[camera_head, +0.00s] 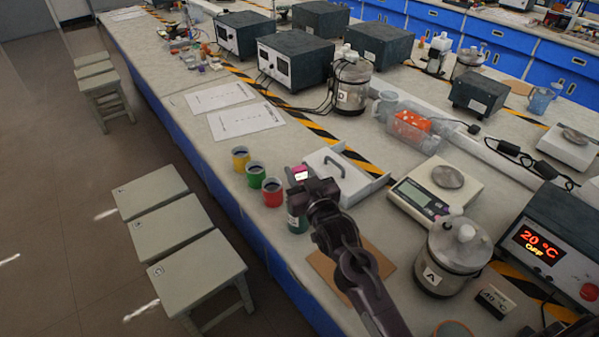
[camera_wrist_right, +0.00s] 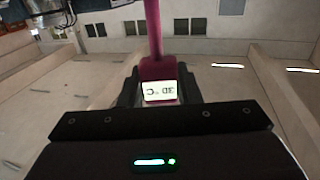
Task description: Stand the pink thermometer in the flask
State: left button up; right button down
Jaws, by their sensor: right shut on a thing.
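The pink thermometer (camera_head: 300,174) shows above my right gripper (camera_head: 314,192), with its small white display facing the head camera. In the right wrist view the thermometer (camera_wrist_right: 154,35) is a pink rod with a wider body and a lit display reading about 30 °C, upside down. My right gripper (camera_wrist_right: 160,95) is shut on that body. A dark green vessel (camera_head: 297,222) with a white label stands just below the gripper, partly hidden by it; it may be the flask, though its opening is not visible. I cannot see whether the thermometer touches it. My left gripper is not in view.
Yellow (camera_head: 240,158), green (camera_head: 256,176) and red (camera_head: 272,193) cups stand left of my gripper. A white tray (camera_head: 347,170) lies behind it. A scale (camera_head: 436,190), lidded vessel A (camera_head: 455,258) and a heater unit (camera_head: 548,245) stand to the right.

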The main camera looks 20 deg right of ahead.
jog(key=c, duration=1)
grip_release()
jog(key=shift+o, duration=0.2)
jog(key=shift+s+f, duration=0.1)
jog(key=shift+s, duration=0.15)
jog(key=s, duration=0.2)
jog(key=s+b, duration=0.1)
jog(key=s, duration=0.3)
jog(key=shift+s+d+b, duration=0.1)
jog(key=shift+d+b, duration=0.2)
jog(key=shift+b, duration=0.1)
jog(key=shift+s, duration=0.55)
